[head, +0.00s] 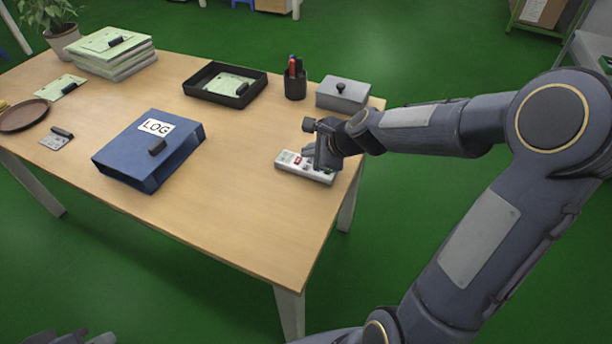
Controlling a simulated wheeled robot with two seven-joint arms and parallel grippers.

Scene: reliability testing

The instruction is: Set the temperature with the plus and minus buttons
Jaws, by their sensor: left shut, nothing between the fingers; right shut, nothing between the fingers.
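A light grey control unit (287,163) with a small red display lies near the right edge of the table. My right gripper (322,164) is shut and points down over the right part of the unit. It hides that part, and I cannot make out the plus and minus buttons or the reading. Whether the fingertips touch the unit is unclear. My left gripper (70,338) shows only as a dark grey piece at the bottom left corner, well away from the unit, and it is shut.
The wooden table (235,215) is clear in front of the unit. A blue LOG binder (135,160) lies to the left. Behind stand a black tray (205,93), a pen cup (295,87) and a grey lidded box (340,97). Paper stacks (110,62) and a brown plate (22,115) are far left.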

